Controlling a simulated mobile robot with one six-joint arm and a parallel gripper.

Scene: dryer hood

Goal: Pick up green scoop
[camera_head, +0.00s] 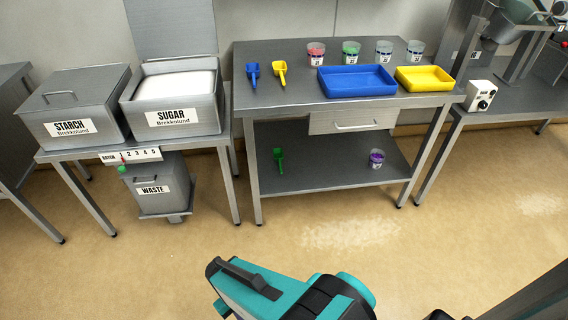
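The green scoop (279,160) is on the lower shelf (335,178) of the middle steel table, towards the left. Its handle points up in the picture. It is small in this view, and nothing covers it. My teal and black arm (290,297) shows at the bottom edge, far in front of the table. I cannot make out any gripper fingers, and nothing of my arm is near the scoop.
Above are a drawer (352,123), a blue scoop (252,74), a yellow scoop (280,72), several cups, a blue tray (356,82) and a yellow tray (424,78). A waste bin (152,196) is left. Floor in front is clear.

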